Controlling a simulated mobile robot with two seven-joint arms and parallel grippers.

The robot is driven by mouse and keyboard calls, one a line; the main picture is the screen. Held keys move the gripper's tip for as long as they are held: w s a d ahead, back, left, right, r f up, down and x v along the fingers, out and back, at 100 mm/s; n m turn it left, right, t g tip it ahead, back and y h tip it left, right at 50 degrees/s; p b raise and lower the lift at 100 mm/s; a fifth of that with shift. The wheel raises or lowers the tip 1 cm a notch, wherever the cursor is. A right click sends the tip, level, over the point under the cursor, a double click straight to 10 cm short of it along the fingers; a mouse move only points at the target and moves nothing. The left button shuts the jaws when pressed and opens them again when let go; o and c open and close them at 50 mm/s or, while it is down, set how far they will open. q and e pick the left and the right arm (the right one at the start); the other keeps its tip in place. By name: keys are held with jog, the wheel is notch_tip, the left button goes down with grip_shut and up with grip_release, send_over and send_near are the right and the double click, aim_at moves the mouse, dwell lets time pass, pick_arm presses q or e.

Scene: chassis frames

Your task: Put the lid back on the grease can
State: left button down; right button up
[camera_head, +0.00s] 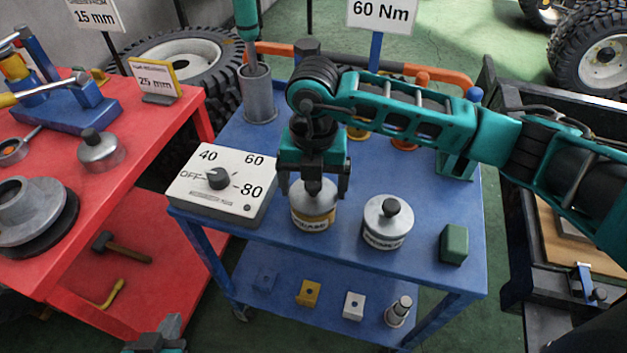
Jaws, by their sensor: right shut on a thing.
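A can with a yellowish band and a dark printed label (312,224), which looks like the grease can, stands near the front of the blue cart, left of centre. My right gripper (314,188) reaches down over it from above and is shut on a silver lid (316,200), its fingers at the lid's top. The lid is at the can's mouth; I cannot tell whether it is fully seated or slightly above. My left gripper (157,343) shows only in part at the bottom edge, low and away from the can; its fingers are not clear.
A second lidded silver can (387,222) stands just to the right, and a green block (453,244) beyond it. A white dial box (222,187) is close on the left. A metal cylinder (258,95) stands behind. The red table (150,215) holds a knobbed silver item (101,152).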

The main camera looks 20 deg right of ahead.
dwell(0.3)
jog(key=o, duration=0.7)
jog(key=shift+o, duration=0.2)
jog(key=shift+r, duration=0.15)
jog(key=shift+r+p, duration=1.75)
jog(key=shift+r, duration=0.5)
jog(key=shift+r+p, duration=0.75)
jog(key=shift+r, duration=0.35)
